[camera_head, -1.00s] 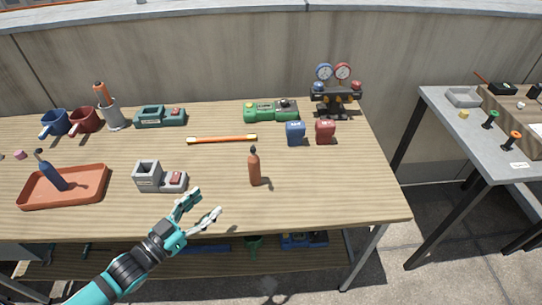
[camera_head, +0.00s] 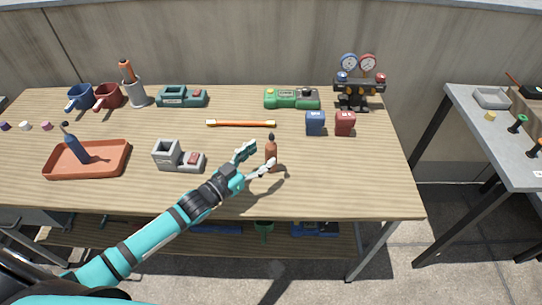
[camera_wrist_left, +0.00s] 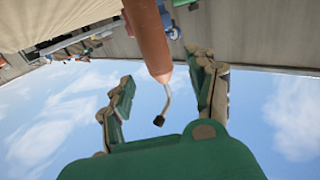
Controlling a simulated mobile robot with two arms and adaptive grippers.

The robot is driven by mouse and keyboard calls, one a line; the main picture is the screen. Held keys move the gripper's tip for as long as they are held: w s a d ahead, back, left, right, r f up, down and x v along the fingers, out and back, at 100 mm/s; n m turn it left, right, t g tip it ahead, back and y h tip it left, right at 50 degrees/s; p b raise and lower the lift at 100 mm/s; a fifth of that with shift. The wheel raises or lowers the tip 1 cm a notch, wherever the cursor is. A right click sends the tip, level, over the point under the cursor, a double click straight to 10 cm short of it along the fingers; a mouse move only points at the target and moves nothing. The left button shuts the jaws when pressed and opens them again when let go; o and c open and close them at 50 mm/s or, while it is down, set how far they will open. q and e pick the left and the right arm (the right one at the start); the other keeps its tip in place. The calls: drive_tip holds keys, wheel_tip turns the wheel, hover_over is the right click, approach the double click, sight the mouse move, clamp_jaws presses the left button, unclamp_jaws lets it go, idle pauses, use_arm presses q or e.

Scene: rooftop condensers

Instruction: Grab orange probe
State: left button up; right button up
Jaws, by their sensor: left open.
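An orange-brown probe (camera_head: 271,150) with a dark tip stands upright on the wooden workbench. In the left wrist view the orange-brown probe (camera_wrist_left: 149,38) comes down from the top edge, with a thin bent metal neck and a black end between the fingers. My left gripper (camera_head: 261,157) is open at the probe, its fingers spread to either side. I cannot tell whether a finger touches it. Another orange handle (camera_head: 126,70) sticks up from a grey cylindrical holder (camera_head: 136,95) at the back left. My right gripper is not in view.
A grey block with a red part (camera_head: 177,158) stands left of the gripper. A blue bottle-shaped tool (camera_head: 77,150) is in the orange tray (camera_head: 60,173). Behind the probe are an orange bar (camera_head: 241,124), a blue box (camera_head: 315,123) and a red box (camera_head: 345,124). The front-right benchtop is clear.

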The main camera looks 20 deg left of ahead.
sight(267, 150)
use_arm(q)
drive_tip(key=x, duration=0.4)
drive_tip(key=shift+r+p, duration=0.2)
drive_tip(key=shift+p, duration=0.15)
drive_tip(key=shift+w+d+f, duration=0.1)
drive_tip(key=shift+w+d, duration=0.1)
drive_tip(key=shift+w, duration=0.1)
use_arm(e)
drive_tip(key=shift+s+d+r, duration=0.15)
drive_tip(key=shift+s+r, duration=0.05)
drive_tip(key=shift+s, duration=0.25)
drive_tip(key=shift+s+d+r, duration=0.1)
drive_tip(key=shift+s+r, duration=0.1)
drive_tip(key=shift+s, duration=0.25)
use_arm(q)
clamp_jaws()
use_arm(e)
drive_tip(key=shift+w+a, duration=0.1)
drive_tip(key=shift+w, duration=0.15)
